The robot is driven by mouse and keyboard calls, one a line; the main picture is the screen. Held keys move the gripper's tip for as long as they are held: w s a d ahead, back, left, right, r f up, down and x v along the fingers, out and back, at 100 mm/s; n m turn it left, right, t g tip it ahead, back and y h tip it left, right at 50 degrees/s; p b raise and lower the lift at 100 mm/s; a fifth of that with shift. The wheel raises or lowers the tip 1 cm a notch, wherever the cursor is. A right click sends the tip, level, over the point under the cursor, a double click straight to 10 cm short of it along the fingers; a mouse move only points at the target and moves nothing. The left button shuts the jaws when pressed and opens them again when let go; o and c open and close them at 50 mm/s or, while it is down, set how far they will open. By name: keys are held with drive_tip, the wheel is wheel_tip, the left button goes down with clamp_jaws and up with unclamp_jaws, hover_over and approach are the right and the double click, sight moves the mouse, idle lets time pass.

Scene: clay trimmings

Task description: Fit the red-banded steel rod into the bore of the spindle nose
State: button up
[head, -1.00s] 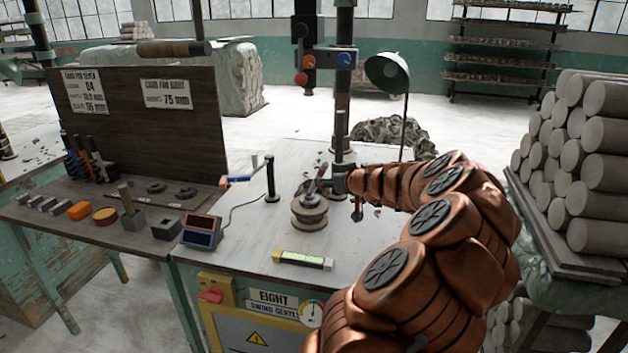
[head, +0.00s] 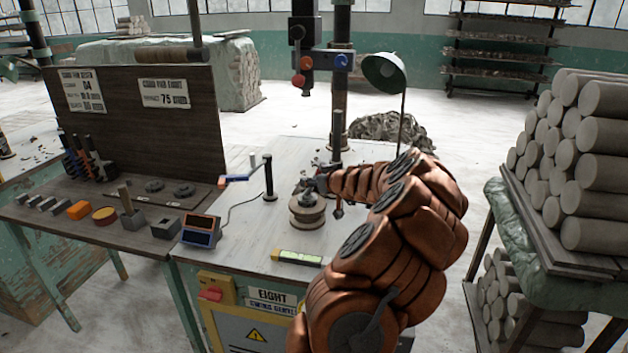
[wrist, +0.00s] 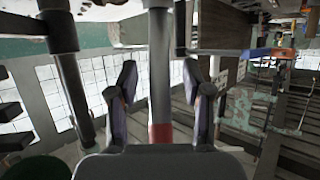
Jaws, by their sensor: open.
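In the wrist view, a grey steel rod (wrist: 160,70) with a red band (wrist: 160,133) near my palm runs between the two fingers. My gripper (wrist: 167,78) is open, with a visible gap between each finger and the rod. I cannot tell the rod's depth. In the head view my gripper (head: 313,184) is just above a round tan flanged piece with a grey metal centre (head: 306,217), which looks like the spindle nose. Its bore is not visible. The rod cannot be made out for sure in the head view, where my arm covers part of the bench.
A black post (head: 269,178) stands left of the flanged piece, and a display box (head: 200,231) sits at the bench's left. A yellow-green level (head: 297,256) lies in front. A lamp (head: 384,72) stands behind. Stacked clay logs (head: 590,165) fill the right.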

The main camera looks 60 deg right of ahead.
clamp_jaws()
idle(0.3)
idle(0.5)
